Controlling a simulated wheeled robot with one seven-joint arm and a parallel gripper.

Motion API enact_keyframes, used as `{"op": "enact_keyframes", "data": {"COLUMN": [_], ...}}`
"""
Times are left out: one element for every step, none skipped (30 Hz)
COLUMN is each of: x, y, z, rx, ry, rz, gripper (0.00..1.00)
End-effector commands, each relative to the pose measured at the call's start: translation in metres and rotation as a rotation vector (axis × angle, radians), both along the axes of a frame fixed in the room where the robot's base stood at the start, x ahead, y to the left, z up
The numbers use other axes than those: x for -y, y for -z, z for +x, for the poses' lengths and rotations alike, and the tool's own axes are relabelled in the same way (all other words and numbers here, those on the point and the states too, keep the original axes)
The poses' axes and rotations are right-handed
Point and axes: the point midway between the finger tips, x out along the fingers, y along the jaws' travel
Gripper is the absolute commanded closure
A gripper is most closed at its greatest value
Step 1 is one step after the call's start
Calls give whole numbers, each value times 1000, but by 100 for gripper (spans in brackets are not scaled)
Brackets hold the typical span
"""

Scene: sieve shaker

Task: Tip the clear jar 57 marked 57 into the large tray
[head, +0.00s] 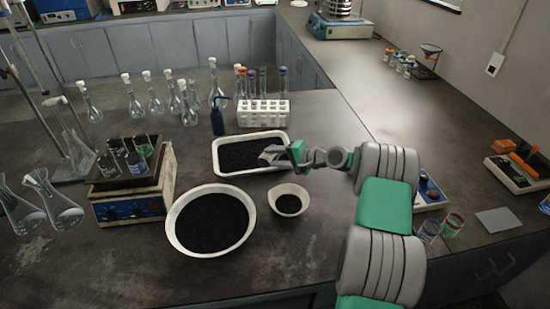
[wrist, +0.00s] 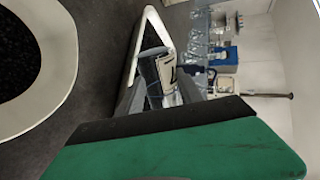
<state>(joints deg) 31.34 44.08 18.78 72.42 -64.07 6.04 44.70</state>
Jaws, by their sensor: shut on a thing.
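My gripper (head: 284,153) is shut on a small clear jar (head: 268,153), which lies tilted over on its side above the large tray. The large tray (head: 216,160) is white and rectangular, with a layer of black grains inside. In the wrist view the jar (wrist: 158,72) shows between the fingers, with a pale label; its number is too small to read. The fingers (wrist: 165,95) partly hide the jar, so I cannot tell whether anything is inside it or flowing out. A white rim beyond it in the wrist view looks like the tray's (wrist: 133,45).
A large round bowl (head: 170,232) and a small bowl (head: 289,188), both holding black grains, stand in front of the tray. A tube rack (head: 262,113) and dark blue bottle (head: 217,118) stand close behind it. A hotplate (head: 130,208) with jars is left.

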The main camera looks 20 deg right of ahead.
Motion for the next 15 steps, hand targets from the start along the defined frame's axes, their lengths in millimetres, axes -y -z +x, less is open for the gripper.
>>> {"op": "enact_keyframes", "data": {"x": [0,0,-1,-1,-2,-3,-3,-4,-5,-5,-6,-6,-6,-6,-6], "y": [-1,-1,0,2,3,6,7,8,8,9,9,10,9,9,7], "z": [0,0,0,-1,-1,-2,-3,-3,-4,-4,-5,-5,-5,-6,-6], "rx": [1,1,9,20,40,72,98,123,156,177,199,225,242,255,270], "ry": [0,0,-1,1,0,0,0,0,0,-1,0,-1,-1,0,0], "rz": [1,0,-8,-19,-38,-72,-96,-122,-155,-176,-198,-224,-241,-254,-269], "gripper": [100,100,100,100,100,100,100,100,100,100,100,100,100,100,100]}}
